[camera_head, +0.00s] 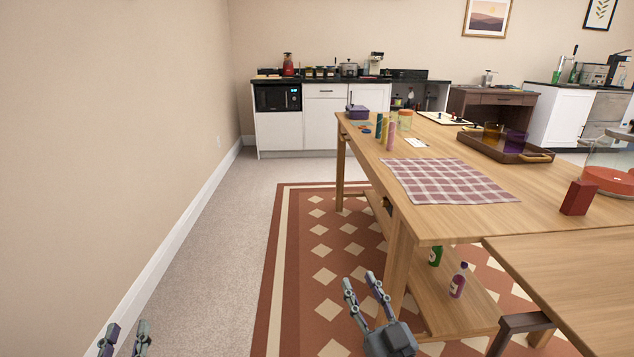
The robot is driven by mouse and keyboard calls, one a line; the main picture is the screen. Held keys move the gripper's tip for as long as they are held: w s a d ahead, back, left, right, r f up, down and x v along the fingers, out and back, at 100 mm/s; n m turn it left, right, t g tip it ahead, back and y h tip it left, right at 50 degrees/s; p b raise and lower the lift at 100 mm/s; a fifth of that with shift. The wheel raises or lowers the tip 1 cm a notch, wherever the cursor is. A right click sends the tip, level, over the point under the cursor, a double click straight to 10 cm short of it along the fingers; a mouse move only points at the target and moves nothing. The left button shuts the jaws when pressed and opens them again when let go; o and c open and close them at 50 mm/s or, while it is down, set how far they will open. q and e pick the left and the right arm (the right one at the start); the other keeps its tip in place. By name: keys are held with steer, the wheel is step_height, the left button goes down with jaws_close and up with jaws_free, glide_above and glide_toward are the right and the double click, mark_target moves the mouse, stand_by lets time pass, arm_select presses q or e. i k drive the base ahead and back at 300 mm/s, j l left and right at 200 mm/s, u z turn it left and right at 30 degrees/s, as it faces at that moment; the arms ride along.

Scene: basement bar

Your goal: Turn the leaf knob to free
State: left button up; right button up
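The wooden table (555,208) runs along the right side, with a leaf (590,270) at its near right end. A dark bracket (522,322) shows under the leaf's near left edge. A small dark fitting (387,204) sits under the table's left edge; I cannot tell whether it is the leaf knob. No other knob can be made out. My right gripper (359,280) is open and empty, above the rug to the left of the near table leg. My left gripper (127,328) is open at the bottom left, partly cut off, far from the table.
The table carries a checkered cloth (447,181), a dark tray (470,142), a red block (577,197) and a glass vessel (610,157). Bottles (458,280) stand on the lower shelf (455,315). The patterned rug (300,300) and carpet left of the table are clear. A wall (100,150) bounds the left.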

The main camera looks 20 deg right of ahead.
mark_target(384, 201)
steer(key=i+j, duration=0.15)
steer(key=i, duration=0.45)
steer(key=i+j, duration=0.15)
steer(key=i, duration=0.5)
steer(key=i+j+z, duration=0.25)
steer(key=z, duration=0.2)
steer(key=i+j+z, duration=0.5)
steer(key=j+z, duration=0.2)
steer(key=z, duration=0.15)
steer(key=i+j+z, duration=0.15)
steer(key=j+z, duration=0.9)
steer(key=j, duration=0.3)
